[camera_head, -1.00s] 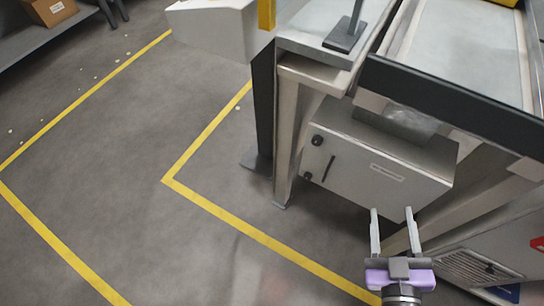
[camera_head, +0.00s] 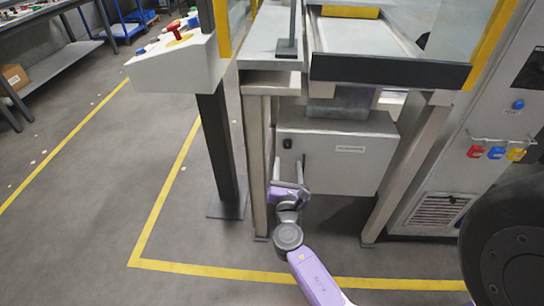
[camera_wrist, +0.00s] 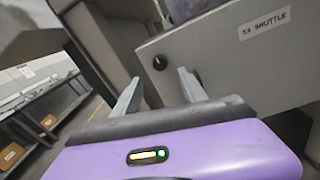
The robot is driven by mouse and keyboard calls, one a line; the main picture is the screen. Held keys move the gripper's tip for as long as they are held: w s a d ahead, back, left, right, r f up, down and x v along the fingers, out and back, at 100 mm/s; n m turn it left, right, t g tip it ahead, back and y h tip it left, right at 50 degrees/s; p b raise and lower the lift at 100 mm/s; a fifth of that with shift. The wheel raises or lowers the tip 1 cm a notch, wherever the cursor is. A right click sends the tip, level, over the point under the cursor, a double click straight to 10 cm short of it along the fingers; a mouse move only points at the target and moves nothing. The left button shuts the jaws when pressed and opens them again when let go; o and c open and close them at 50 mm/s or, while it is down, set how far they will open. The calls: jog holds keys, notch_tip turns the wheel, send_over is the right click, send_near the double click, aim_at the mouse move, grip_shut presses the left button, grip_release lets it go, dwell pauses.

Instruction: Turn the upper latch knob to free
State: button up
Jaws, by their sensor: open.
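The upper latch knob (camera_head: 287,143) is a small black round knob at the upper left of the grey cabinet's door (camera_head: 345,172). It also shows in the wrist view (camera_wrist: 160,62), just beyond and between the fingertips. Its turn position is too small to tell. My gripper (camera_head: 290,160) is open and empty in front of the door's left part, just below the knob in the head view. In the wrist view its two fingers (camera_wrist: 157,82) point at the door, and neither is seen touching the knob. The lower knob and the door handle cannot be made out behind my gripper.
Frame legs stand left (camera_head: 257,165) and right (camera_head: 407,165) of the cabinet, under a conveyor bench. A dark post (camera_head: 218,145) carries a control panel (camera_head: 178,60) at left. Coloured padlocks (camera_head: 495,153) hang at right. Floor at left is clear.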

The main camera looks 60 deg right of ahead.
aim_at(287, 147)
jog(key=shift+x, duration=3.85)
grip_shut()
